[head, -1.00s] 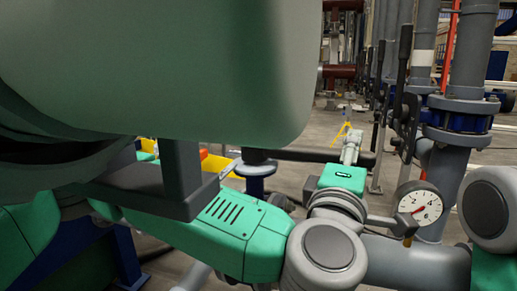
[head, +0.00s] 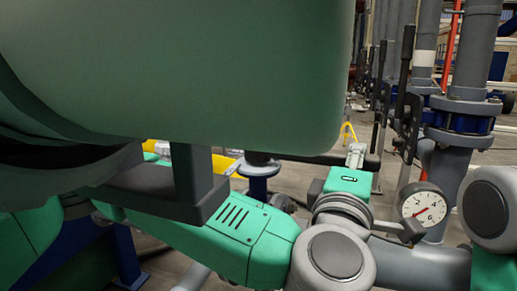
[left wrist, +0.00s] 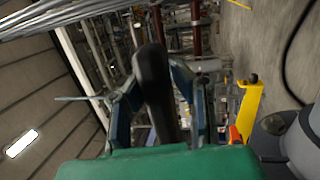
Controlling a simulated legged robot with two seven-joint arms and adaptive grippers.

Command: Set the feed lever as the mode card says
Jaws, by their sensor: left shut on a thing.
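My left gripper (head: 356,154) shows small in the head view, beyond its green wrist housing (head: 349,180). It is at a dark, nearly level bar (head: 318,158), which looks like the feed lever. In the left wrist view, the black lever handle (left wrist: 153,85) stands between the two blue-grey fingers of the left gripper (left wrist: 155,80), and the gripper is shut on it. My large green arm part hides the upper left of the head view. I cannot make out a mode card. My right gripper is not in view.
A round white gauge (head: 422,206) with a red needle is right of the left wrist. Grey pipes with a blue flange (head: 460,128) stand behind it. Upright black levers (head: 404,75) stand nearby. A yellow stand (head: 348,131) is on the floor beyond.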

